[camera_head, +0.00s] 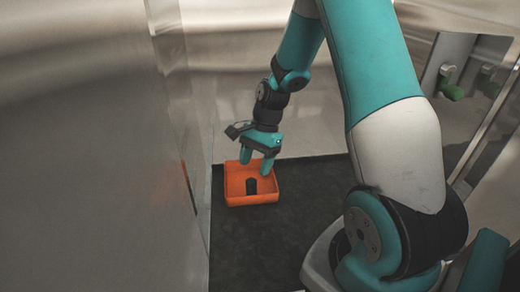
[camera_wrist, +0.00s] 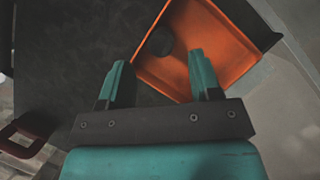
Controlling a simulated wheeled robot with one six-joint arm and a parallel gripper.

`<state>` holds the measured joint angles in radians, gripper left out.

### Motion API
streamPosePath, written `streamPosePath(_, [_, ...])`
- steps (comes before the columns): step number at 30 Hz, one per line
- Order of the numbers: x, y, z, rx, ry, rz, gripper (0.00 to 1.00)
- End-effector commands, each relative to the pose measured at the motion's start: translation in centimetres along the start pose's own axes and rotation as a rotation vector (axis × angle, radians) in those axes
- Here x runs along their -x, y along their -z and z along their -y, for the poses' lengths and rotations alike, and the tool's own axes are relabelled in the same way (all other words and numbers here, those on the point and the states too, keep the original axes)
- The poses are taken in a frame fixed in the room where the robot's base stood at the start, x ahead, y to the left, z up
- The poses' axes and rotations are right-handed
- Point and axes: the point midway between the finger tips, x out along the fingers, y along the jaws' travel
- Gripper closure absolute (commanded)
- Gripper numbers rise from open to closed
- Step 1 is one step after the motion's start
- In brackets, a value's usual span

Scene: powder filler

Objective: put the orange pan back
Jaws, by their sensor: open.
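The orange pan (camera_head: 236,189) is a shallow square open tray on a dark surface, close to the left metal wall in the head view. A dark round-topped shape shows inside it. In the wrist view the pan (camera_wrist: 230,35) lies at the upper right, tilted in the picture. My gripper (camera_head: 256,164) is above the pan's back and right side, pointing down, with its teal fingers apart. In the wrist view my gripper (camera_wrist: 158,75) is open, its right finger over the pan and its left finger over the dark surface. I cannot tell whether the fingers touch the pan.
The dark mat (camera_head: 270,240) is bare in front of the pan. A metal wall (camera_head: 100,150) rises close on the left, and another metal panel stands behind. Green-knobbed fittings (camera_head: 452,92) are at the right. A dark red handle-like part (camera_wrist: 22,130) shows at the lower left of the wrist view.

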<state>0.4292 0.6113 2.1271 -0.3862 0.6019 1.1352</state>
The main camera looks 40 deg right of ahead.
Motion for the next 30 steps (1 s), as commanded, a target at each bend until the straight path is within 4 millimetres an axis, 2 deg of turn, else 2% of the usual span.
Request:
streamPosePath(3, [2.5,0.2,0.1,0.0,0.005,-0.003,0.42])
streamPosePath(6, [4.0,0.1,0.0,0.0,0.003,-0.002,0.42])
streamPosePath(10, [5.3,-0.1,0.0,0.007,0.002,-0.002,0.42])
streamPosePath(12, [5.8,-1.4,0.1,0.068,0.001,-0.007,0.42])
streamPosePath(14, [6.3,-3.7,0.2,0.185,-0.001,-0.018,0.42])
streamPosePath(17, [7.0,-10.1,-0.3,0.518,-0.001,-0.044,0.42])
streamPosePath(18, [7.2,-13.0,-1.0,0.685,-0.003,-0.054,0.42])
streamPosePath(21, [7.4,-19.7,-3.9,1.109,-0.005,-0.072,0.42])
streamPosePath(24, [7.2,-24.6,-7.5,1.486,-0.002,-0.082,0.42])
streamPosePath(27, [6.9,-27.5,-10.7,1.772,0.003,-0.087,0.42])
streamPosePath(30, [6.7,-28.8,-12.6,1.94,0.007,-0.088,0.42])
